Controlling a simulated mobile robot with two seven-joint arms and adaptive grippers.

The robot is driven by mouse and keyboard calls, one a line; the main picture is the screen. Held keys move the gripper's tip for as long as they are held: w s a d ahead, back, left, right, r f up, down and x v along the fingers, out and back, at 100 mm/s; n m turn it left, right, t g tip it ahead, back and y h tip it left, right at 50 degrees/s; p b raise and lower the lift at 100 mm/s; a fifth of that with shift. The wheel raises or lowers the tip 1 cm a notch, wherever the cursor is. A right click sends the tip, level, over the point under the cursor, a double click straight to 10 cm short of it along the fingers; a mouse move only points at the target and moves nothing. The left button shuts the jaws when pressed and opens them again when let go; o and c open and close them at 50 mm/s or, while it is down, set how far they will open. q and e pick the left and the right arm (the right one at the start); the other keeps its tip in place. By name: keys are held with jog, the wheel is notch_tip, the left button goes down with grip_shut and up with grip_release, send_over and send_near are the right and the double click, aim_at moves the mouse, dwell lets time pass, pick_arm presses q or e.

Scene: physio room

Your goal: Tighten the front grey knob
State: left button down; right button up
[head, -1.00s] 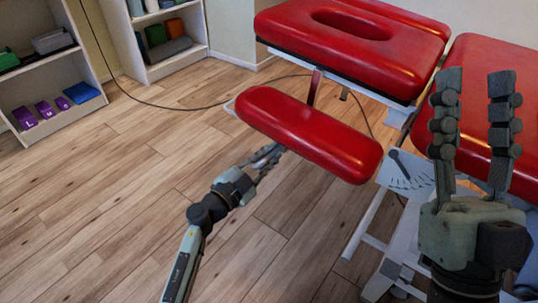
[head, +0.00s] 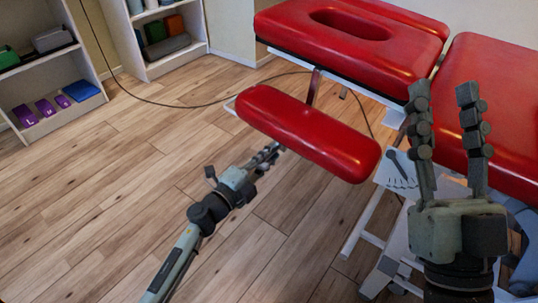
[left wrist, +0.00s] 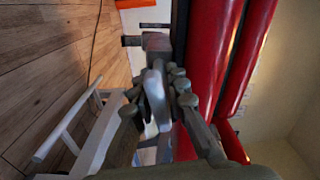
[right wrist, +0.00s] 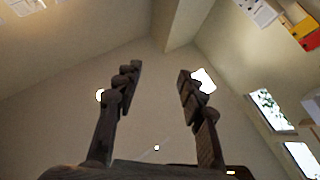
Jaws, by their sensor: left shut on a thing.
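The front grey knob (left wrist: 156,92) shows in the left wrist view as a pale grey piece between the fingers of my left gripper (left wrist: 158,88), which is shut on it. The fingers cover part of the knob. In the head view my left gripper (head: 271,152) reaches under the near edge of the red armrest pad (head: 310,132), and the knob is hidden there. My right gripper (head: 443,92) is open and empty, fingers up, in front of the treatment table.
The red treatment table (head: 350,45) with a face hole fills the back right. Its white frame (head: 367,215) and a dial plate (head: 402,172) stand near my right gripper. Shelves (head: 50,65) stand at the back left. A cable (head: 190,106) crosses the otherwise clear wooden floor.

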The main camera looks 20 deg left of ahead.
pick_arm(q)
jog(key=shift+f+m, duration=0.1)
jog(key=shift+m, duration=1.1)
jog(key=c, duration=1.8)
grip_release()
jog(key=shift+c, duration=0.2)
jog(key=v, duration=1.2)
